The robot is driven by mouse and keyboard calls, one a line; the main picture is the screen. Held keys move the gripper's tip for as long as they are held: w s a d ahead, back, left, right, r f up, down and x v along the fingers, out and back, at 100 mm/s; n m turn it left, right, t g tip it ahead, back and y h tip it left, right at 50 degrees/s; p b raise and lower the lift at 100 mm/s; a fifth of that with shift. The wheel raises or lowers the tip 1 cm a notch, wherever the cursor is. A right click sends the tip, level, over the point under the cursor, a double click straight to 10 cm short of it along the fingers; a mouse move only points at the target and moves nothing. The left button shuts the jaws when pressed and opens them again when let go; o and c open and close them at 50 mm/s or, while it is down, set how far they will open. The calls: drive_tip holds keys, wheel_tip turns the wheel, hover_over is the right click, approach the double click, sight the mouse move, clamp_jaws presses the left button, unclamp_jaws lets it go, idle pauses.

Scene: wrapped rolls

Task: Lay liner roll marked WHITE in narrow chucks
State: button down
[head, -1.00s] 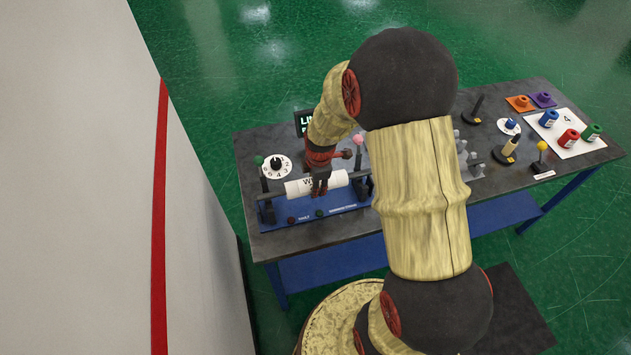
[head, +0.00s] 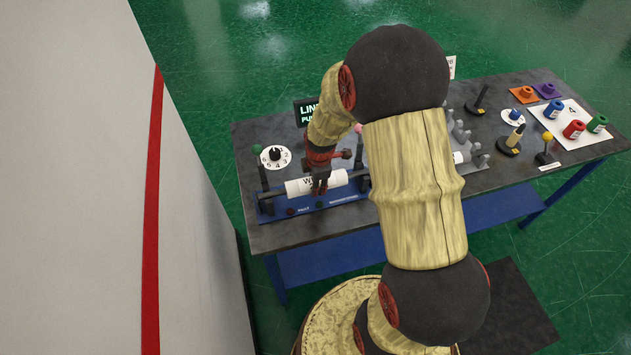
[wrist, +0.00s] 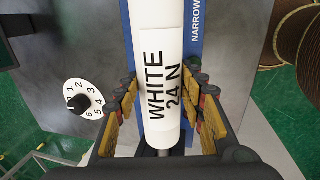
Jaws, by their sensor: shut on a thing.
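The white liner roll (head: 300,187), printed "WHITE 24 N" in the wrist view (wrist: 160,85), lies level along a dark shaft. My gripper (head: 319,186) is shut on it from above; in the wrist view its yellow-padded fingers (wrist: 166,110) are on both sides of the roll. The roll is above the blue chuck stand (head: 300,208), whose label begins "NARROW" in the wrist view (wrist: 196,30). A dark post with a green knob (head: 257,149) stands at the left end. My arm partly hides the right end; I cannot tell whether the shaft rests in the chucks.
A white numbered dial (head: 284,160) lies behind the stand's left end. A dark sign (head: 306,112) stands at the back. A pale wall (head: 80,180) is left.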

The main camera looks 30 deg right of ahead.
drive_tip(key=shift+w, duration=0.1)
drive_tip(key=c, duration=1.4)
unclamp_jaws()
drive_tip(key=shift+o, duration=1.2)
drive_tip(key=shift+o, duration=0.7)
drive_tip(key=shift+r, duration=0.1)
wheel_tip(320, 180, up, 12)
drive_tip(key=s, duration=0.2)
drive_tip(key=shift+s+a+f, duration=0.2)
drive_tip(key=shift+a, duration=0.15)
